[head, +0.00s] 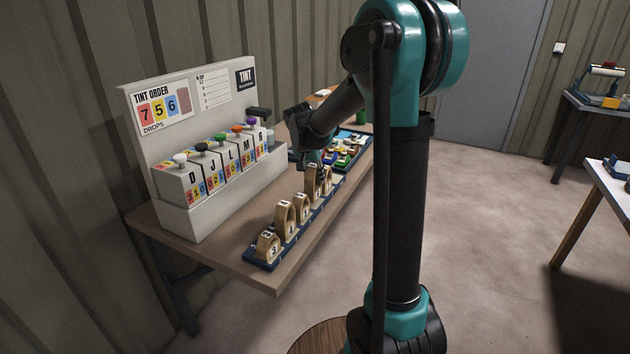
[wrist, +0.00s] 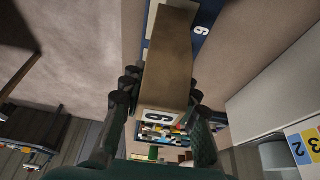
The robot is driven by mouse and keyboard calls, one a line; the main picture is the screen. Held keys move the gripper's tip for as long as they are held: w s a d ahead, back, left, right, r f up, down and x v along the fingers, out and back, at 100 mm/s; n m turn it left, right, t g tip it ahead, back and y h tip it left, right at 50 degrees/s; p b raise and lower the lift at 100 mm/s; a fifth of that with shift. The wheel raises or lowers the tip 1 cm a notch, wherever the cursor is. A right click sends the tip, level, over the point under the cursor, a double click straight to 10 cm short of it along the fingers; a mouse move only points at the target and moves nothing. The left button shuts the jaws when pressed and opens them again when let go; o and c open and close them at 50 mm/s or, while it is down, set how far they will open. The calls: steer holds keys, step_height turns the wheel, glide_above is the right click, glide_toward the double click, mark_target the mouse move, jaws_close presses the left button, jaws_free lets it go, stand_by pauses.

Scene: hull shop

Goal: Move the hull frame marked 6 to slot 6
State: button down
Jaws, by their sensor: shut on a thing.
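My gripper (wrist: 160,97) is shut on a wooden hull frame (wrist: 166,65) with a white number plate that appears to read 6, seen in the wrist view. The frame stretches away from the fingers toward a dark blue rack (wrist: 212,12) with a white slot number that also looks like a 6. In the head view my gripper (head: 318,158) is over the far part of the blue rack (head: 262,262). I cannot tell whether the held frame touches the rack.
Several wooden frames (head: 284,220) stand in the rack along the bench's front edge. A white tint dispenser (head: 190,218) stands behind, left of the rack. A tray of coloured pieces (head: 345,157) lies beyond my gripper. Open floor (head: 490,240) is to the right.

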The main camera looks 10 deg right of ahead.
steer(key=shift+f, duration=0.95)
steer(key=c, duration=1.1)
jaws_free()
steer(key=shift+f, duration=0.1)
steer(key=shift+c, duration=0.2)
steer(key=v, duration=1.2)
steer(key=shift+w+d, duration=0.1)
steer(key=s+d+f+n+y, duration=0.1)
steer(key=s+d+f+n, duration=0.2)
steer(key=s+f, duration=0.6)
steer(key=s+d+f+n+y, duration=0.1)
steer(key=s+d+f+n, duration=0.2)
steer(key=s+f, duration=0.6)
steer(key=s+n, duration=0.1)
steer(key=s, duration=0.7)
steer(key=shift+s+d+f+y, duration=0.3)
steer(key=shift+s+y, duration=0.1)
